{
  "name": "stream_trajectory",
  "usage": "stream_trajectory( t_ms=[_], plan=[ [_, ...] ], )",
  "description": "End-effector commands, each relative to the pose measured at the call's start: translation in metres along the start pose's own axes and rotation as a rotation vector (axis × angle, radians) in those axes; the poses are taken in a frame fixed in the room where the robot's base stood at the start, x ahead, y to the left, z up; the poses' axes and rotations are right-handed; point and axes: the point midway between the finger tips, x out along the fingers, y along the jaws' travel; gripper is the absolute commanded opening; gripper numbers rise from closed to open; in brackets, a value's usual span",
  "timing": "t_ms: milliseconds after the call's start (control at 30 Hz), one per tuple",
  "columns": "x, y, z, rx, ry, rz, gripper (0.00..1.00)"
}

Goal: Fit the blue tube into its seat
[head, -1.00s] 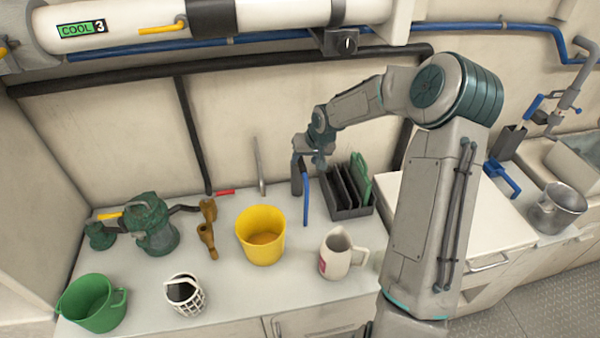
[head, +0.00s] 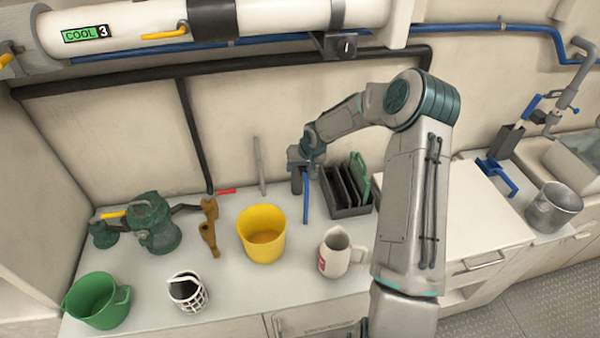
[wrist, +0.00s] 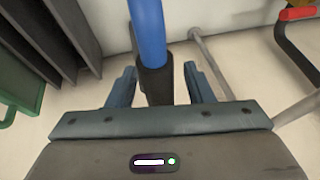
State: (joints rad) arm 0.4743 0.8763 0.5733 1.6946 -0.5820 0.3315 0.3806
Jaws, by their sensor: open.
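The blue tube (head: 306,198) shows in the head view as a thin, near-upright blue length below my gripper (head: 304,166), just left of the black slotted rack. In the wrist view the blue tube (wrist: 147,32) runs down into a black sleeve or end piece (wrist: 155,84) between the two fingers. My gripper (wrist: 159,78) is open, with a finger on each side of that black part and visible gaps. I cannot tell which part is the seat. The lower end of the black part is hidden behind the gripper body.
The slotted rack (head: 347,208) with a green panel stands close on the right. A yellow bucket (head: 262,238) and a white jug (head: 338,262) stand in front. A thin grey rod (head: 259,167) leans at the wall. A black pipe (head: 110,84) runs along the wall.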

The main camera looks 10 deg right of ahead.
Motion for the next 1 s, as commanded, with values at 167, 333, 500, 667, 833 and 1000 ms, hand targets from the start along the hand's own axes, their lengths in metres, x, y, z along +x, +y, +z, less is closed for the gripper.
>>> stream_trajectory(
  t_ms=[167, 333, 500, 667, 833, 1000],
  plan=[
    [0.0, 0.0, 0.0, 0.0, 0.0, 0.0, 0.11],
    [-0.001, 0.0, 0.0, -0.001, 0.001, 0.0, 0.0],
    [-0.001, -0.001, -0.001, -0.001, 0.001, 0.0, 0.0],
    [-0.007, -0.001, -0.004, -0.002, 0.004, 0.0, 0.0],
    [-0.023, -0.005, -0.01, -0.002, 0.005, 0.001, 0.0],
    [-0.048, -0.01, -0.021, -0.001, 0.006, 0.001, 0.0]
  ],
)
